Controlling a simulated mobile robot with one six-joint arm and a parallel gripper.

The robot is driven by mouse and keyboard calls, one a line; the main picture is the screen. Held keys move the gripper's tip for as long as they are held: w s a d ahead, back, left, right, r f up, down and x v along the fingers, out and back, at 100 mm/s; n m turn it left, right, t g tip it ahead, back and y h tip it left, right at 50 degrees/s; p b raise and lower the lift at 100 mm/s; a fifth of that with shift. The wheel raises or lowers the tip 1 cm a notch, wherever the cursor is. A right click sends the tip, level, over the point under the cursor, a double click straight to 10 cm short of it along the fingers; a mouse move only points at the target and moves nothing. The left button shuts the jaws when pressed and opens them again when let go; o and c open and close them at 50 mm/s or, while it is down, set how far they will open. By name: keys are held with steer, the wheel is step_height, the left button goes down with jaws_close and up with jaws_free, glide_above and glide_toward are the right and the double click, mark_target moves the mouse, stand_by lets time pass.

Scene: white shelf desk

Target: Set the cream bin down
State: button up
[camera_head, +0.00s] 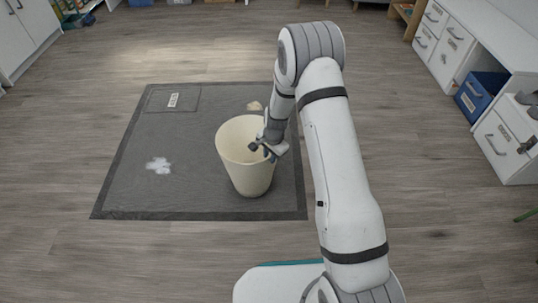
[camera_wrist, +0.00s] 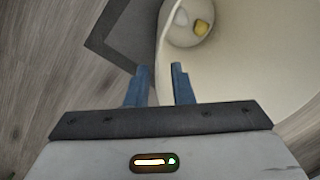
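The cream bin (camera_head: 233,148) stands upright over the dark mat, at the middle of the head view. I cannot tell for sure whether its base touches the mat. My gripper (camera_head: 268,148) is at the bin's right rim. In the wrist view the bin (camera_wrist: 250,55) fills the right side, and its rim runs between the two blue fingers of my gripper (camera_wrist: 162,72). The fingers are close together, one outside the wall and one inside, shut on the rim. A white item (camera_wrist: 181,17) and a yellow item (camera_wrist: 201,28) lie at the bin's bottom.
The dark mat (camera_head: 190,130) lies on the wooden floor, with a white splotch (camera_head: 158,165) and a label (camera_head: 173,100) on it. A small tan object (camera_head: 255,106) is behind the bin. White drawers and a blue box (camera_head: 478,95) stand at the right.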

steer(key=s+d+r+n+p, duration=0.1)
steer(key=s+d+r+p, duration=0.15)
steer(key=r, duration=0.85)
steer(key=s+d+r+n+p, duration=0.1)
steer(key=s+d+r+p, duration=0.15)
steer(key=r, duration=0.95)
steer(key=s+d+r+n, duration=0.2)
steer(key=s+r, duration=0.2)
steer(key=s, duration=0.4)
steer(key=s+d+r+n, duration=0.2)
steer(key=s+r, duration=0.3)
steer(key=s, duration=0.3)
steer(key=s+d+r+n+h, duration=0.1)
steer(key=s+d+r+n, duration=0.1)
steer(key=s, duration=0.5)
steer(key=shift+s+d+r+n, duration=0.1)
steer(key=shift+s+r+n, duration=0.2)
steer(key=shift+r, duration=0.4)
steer(key=shift+s+d+r+n, duration=0.1)
steer(key=shift+r+n, duration=0.3)
steer(key=shift+r, duration=0.3)
